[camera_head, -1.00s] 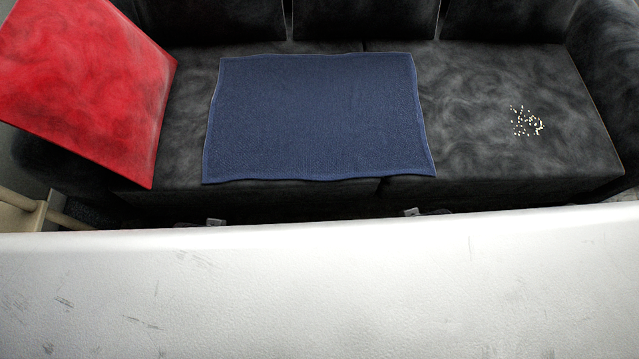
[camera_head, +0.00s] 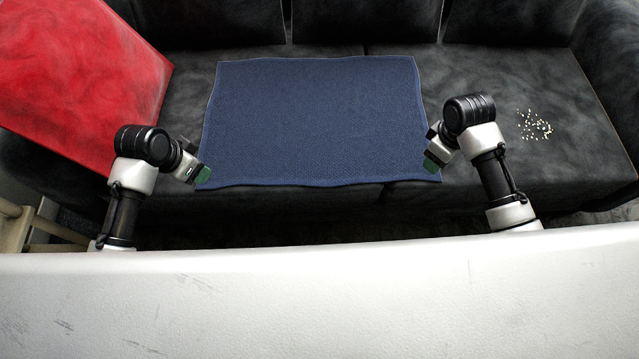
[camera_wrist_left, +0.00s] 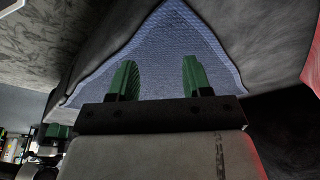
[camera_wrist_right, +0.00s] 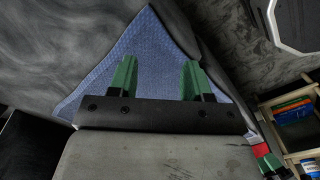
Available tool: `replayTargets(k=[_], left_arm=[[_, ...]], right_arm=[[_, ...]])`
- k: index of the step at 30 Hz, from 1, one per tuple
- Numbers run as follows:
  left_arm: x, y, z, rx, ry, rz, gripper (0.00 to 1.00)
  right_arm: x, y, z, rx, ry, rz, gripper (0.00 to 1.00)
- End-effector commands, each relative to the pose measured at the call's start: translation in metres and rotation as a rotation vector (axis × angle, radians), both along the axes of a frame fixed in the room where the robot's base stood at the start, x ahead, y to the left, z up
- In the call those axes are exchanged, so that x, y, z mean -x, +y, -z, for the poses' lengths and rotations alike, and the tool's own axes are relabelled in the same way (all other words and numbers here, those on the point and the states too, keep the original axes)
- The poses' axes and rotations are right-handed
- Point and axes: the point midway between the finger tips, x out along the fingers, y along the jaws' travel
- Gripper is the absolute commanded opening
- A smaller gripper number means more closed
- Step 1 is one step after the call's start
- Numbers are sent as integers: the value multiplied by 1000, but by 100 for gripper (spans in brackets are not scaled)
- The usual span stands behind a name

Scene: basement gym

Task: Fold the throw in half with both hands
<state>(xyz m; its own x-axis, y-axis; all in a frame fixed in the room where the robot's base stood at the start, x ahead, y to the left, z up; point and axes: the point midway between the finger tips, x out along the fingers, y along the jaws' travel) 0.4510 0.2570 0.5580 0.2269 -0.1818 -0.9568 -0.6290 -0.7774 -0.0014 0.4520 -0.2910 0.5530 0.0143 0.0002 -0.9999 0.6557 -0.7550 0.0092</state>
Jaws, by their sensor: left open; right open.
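The blue throw (camera_head: 315,120) lies flat and spread out on the seat of the black sofa. My left gripper (camera_head: 203,176) is at the throw's near left corner in the head view. In the left wrist view its green fingers (camera_wrist_left: 158,78) are apart, with the throw (camera_wrist_left: 170,45) beyond and between them. My right gripper (camera_head: 430,165) is at the near right corner. In the right wrist view its green fingers (camera_wrist_right: 158,78) are apart over the throw (camera_wrist_right: 145,50). Neither gripper holds cloth. Whether the fingertips touch the throw I cannot tell.
A red cushion or panel (camera_head: 80,80) leans on the sofa's left end. Small pale crumbs (camera_head: 535,124) lie on the right seat (camera_head: 510,80). The sofa backrest (camera_head: 365,22) is behind the throw. A wooden frame (camera_head: 20,228) stands at the lower left.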

Motion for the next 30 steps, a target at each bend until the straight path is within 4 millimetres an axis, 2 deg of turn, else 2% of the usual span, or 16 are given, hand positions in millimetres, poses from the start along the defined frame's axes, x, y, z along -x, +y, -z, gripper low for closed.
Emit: replayTargets(k=[1, 5, 18, 23, 30], left_arm=[[-7, 4, -2, 1, -1, 9, 49], [-11, 7, 3, 5, 1, 20, 49], [-11, 6, 65, 5, 2, 18, 49], [-11, 6, 75, 5, 0, 19, 49], [-11, 6, 77, 5, -1, 19, 49]], right_arm=[[-6, -6, -3, 3, 8, -8, 49], [-11, -9, 2, -1, 20, -18, 49], [-10, -8, 64, -2, 19, -17, 49], [-10, -9, 74, 0, 16, -17, 49], [-10, -9, 75, 1, 16, -18, 49]])
